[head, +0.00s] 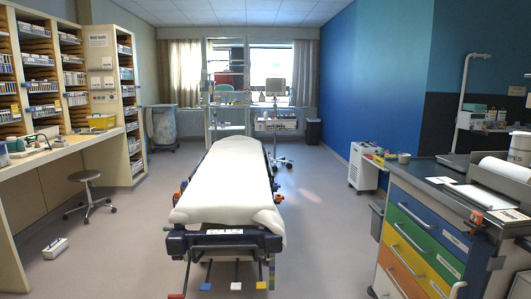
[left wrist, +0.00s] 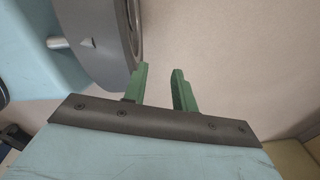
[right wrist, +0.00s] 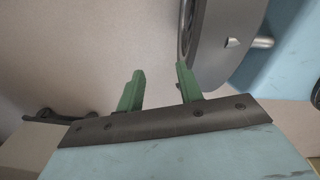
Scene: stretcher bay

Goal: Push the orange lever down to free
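A stretcher (head: 230,182) with a white mattress and dark frame stands in the middle of the head view. Small orange parts sit along its sides, one at the near left (head: 177,197) and one on the right (head: 277,197). Another small orange part (head: 476,220) is on the drawer cart at the right. I cannot tell which of these is the lever. My left gripper (left wrist: 159,70) and my right gripper (right wrist: 160,70) show only in their wrist views. Each has its green fingers apart with nothing between them, over bare floor.
Coloured pedals, one white (head: 236,286), are low at the stretcher's near end. The drawer cart (head: 422,240) stands at the right. A stool (head: 88,196) and a small white box (head: 55,248) are at the left. Floor is free on both sides of the stretcher.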

